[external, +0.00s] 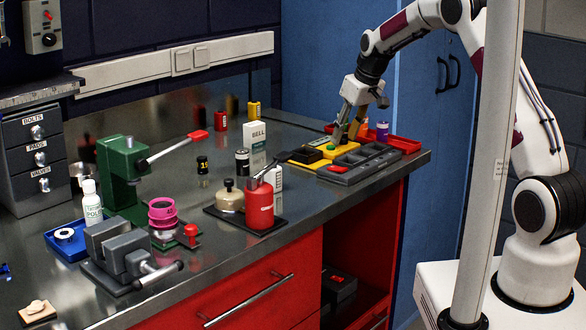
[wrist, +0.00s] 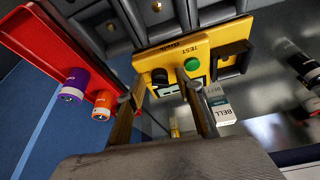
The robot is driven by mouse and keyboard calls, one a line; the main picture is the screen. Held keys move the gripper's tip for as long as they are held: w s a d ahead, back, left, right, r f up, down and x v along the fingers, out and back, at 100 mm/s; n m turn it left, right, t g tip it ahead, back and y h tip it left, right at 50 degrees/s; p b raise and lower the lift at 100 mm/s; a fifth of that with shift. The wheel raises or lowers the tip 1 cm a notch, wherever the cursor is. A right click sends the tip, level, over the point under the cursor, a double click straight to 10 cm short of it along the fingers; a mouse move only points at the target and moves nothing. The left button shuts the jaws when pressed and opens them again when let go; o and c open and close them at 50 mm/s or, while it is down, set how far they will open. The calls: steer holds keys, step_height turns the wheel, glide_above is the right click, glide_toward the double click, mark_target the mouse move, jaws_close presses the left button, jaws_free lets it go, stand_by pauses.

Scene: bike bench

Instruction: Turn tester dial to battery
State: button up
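The yellow tester (wrist: 215,38) sits on the bench, with a green TEST button (wrist: 191,64), a small display (wrist: 168,90) and a black dial (wrist: 159,76). It also shows in the external view (external: 326,143), partly behind my gripper. My gripper (external: 346,139) points down over the tester. In the wrist view my gripper (wrist: 159,78) has its fingers apart, one on each side of the dial in the picture. A gap shows between the dial and each finger; I cannot tell the depth between them. The dial's pointer and its markings are not readable.
A grey compartment tray (external: 360,163) lies right beside the tester. A red tray (external: 405,145) with purple (wrist: 73,85) and orange (wrist: 104,104) batteries is behind it. A black cradle (wrist: 233,60) adjoins the tester. A BELL box (external: 255,136) and red canister (external: 259,205) stand to the left.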

jaws_close()
steer(key=shift+w+n, duration=0.1)
steer(key=shift+n, duration=0.6)
jaws_free()
steer(key=shift+d+r, duration=0.1)
steer(key=shift+r, duration=0.05)
steer(key=v, duration=1.1)
steer(key=shift+d+r, duration=0.3)
steer(key=shift+r, duration=0.1)
